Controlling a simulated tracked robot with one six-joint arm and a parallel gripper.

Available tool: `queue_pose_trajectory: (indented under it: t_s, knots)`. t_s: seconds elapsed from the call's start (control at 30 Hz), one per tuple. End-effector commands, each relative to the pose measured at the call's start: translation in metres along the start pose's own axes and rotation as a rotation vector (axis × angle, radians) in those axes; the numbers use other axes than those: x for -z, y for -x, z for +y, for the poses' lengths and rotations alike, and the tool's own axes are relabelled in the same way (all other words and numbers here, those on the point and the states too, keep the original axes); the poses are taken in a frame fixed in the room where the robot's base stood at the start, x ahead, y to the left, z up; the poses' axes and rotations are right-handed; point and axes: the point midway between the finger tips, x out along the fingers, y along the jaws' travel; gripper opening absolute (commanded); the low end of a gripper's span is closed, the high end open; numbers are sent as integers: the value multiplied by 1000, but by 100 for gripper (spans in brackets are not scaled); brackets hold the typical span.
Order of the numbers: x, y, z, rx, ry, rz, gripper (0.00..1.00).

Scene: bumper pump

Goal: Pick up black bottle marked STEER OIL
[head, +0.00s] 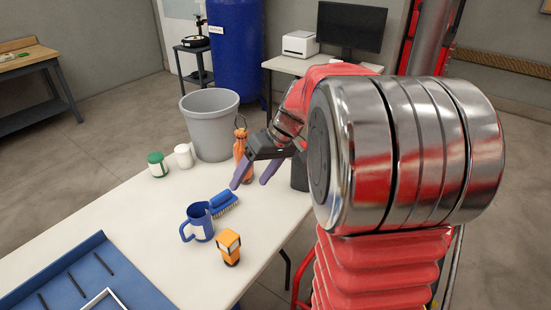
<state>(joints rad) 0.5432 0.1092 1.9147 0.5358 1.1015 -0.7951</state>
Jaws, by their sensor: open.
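My gripper (249,185) is open, its two purple fingers pointing down over the white table, with nothing between them that I can make out. A dark grey or black object (299,173) stands just right of the gripper, partly hidden behind my arm. It may be the black bottle, but no STEER OIL marking shows and its full shape is hidden. No other black bottle is visible on the table.
On the white table (130,203) stand a grey bin (210,125), an orange item (241,150) behind the gripper, a blue brush (222,203), a blue-and-white mug (200,222), an orange block-shaped item (229,247), two small jars (157,164) and a blue tray (60,268).

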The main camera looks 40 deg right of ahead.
Motion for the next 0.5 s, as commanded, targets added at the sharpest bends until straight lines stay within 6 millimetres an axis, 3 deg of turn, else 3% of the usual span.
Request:
queue_pose_trajectory:
  t_s: [0.3, 0.5]
  knots:
    - [25, -19, 91, 110, -20, 71, 68]
    - [31, -31, 152, 167, -25, 142, 68]
